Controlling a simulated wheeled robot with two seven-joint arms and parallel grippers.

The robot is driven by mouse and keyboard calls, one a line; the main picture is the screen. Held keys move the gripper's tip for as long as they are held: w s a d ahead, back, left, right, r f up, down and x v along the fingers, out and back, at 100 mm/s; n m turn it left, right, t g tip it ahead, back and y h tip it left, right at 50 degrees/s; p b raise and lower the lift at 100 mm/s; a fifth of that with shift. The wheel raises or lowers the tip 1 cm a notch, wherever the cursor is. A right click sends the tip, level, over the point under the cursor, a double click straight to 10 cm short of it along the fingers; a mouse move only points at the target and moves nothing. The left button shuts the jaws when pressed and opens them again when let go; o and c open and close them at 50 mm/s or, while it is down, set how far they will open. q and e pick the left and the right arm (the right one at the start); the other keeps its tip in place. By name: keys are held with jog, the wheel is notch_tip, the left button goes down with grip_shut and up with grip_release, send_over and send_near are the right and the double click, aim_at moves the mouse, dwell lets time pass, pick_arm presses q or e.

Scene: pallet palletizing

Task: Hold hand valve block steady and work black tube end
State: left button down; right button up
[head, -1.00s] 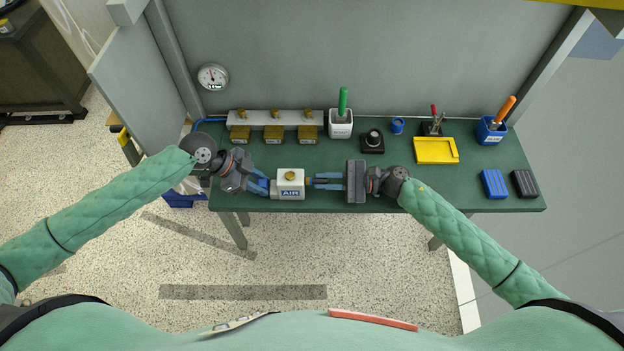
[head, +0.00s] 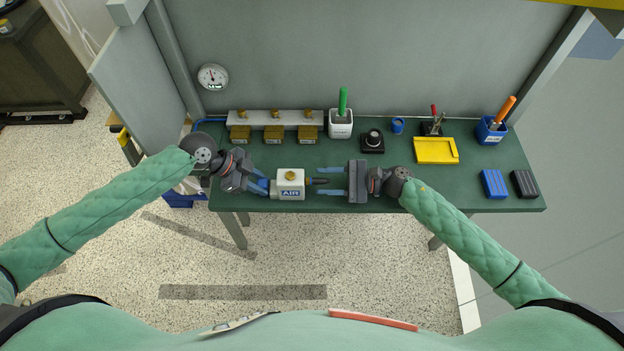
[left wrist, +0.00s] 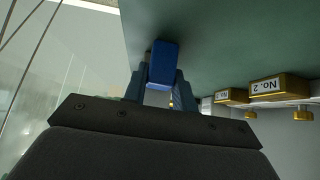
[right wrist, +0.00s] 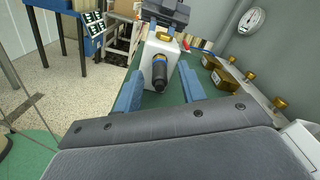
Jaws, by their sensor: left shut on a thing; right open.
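The hand valve block (head: 291,185) is white, with an AIR label and a brass knob on top, at the table's front edge in the head view. My left gripper (head: 267,186) is shut on its left side; in the left wrist view a blue piece (left wrist: 162,62) shows between the fingers, and the grip point is partly hidden. The black tube end (head: 319,182) sticks out of the block's right side. My right gripper (head: 328,182) is open, one finger on each side of it, apart from it. The right wrist view shows the tube end (right wrist: 159,73) below a blue ring.
Behind stand a rack with several brass-coloured blocks (head: 274,134), a white cup with a green-handled tool (head: 341,125) and a black fixture (head: 372,142). A yellow tray (head: 436,150) and blue and black bins (head: 494,184) are at right.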

jog(key=d, duration=1.1)
jog(key=shift+d, duration=0.25)
pick_arm(q)
jog(key=c, duration=1)
grip_release()
jog(key=shift+c, duration=0.2)
